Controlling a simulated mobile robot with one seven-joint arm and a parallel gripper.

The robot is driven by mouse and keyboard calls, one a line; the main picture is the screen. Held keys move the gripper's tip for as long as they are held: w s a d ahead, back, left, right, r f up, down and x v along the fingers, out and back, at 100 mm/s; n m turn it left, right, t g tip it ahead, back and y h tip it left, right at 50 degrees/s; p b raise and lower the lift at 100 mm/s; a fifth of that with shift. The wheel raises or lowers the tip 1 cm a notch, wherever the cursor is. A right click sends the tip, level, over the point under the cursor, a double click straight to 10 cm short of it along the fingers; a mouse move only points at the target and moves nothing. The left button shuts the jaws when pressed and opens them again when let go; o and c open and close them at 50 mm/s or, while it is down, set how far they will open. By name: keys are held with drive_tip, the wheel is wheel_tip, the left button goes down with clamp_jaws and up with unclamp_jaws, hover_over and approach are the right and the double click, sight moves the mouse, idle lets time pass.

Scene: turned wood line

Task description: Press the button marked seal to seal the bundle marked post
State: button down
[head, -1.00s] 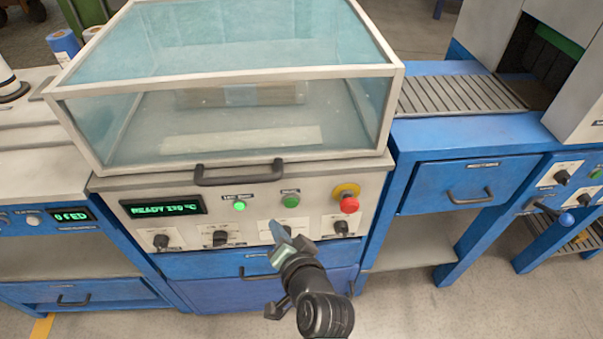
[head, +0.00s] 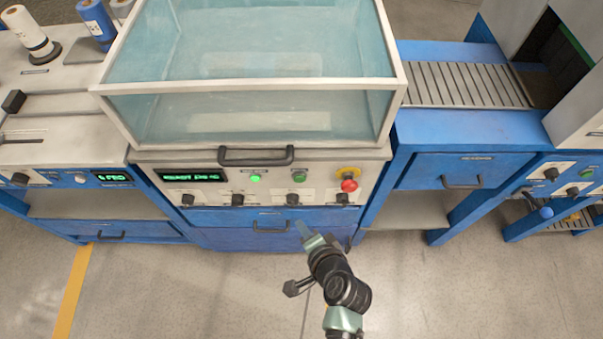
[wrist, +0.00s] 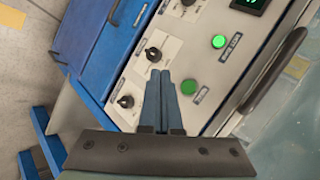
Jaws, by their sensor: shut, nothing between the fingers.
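The sealing machine's front panel has a dark green button (head: 299,177) under a small label I cannot read clearly. In the wrist view the same dark green button (wrist: 189,87) is just right of my fingertips, apart from them. A brighter, lit green round light (head: 255,178) is to its left. My gripper (head: 303,228) is shut and empty, in front of the blue drawer below the panel in the head view. The clear hood (head: 250,155) is down over the machine. A faint shape (head: 235,64) shows inside; I cannot read any post mark on it.
A red mushroom button (head: 349,185) on yellow is right of the green ones. A row of black knobs (head: 292,198) lies below. The hood's dark handle (head: 243,157) juts out above the panel. A roller conveyor (head: 465,85) is at right. Floor in front is clear.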

sight(300, 179)
drive_tip(key=w+b, duration=0.3)
drive_tip(key=w, duration=0.5)
drive_tip(key=shift+w, duration=0.4)
drive_tip(key=shift+w, duration=0.1)
idle(1.9)
drive_tip(key=shift+w, duration=0.35)
drive_tip(key=shift+w, duration=0.35)
idle(0.5)
drive_tip(key=shift+s, duration=0.8)
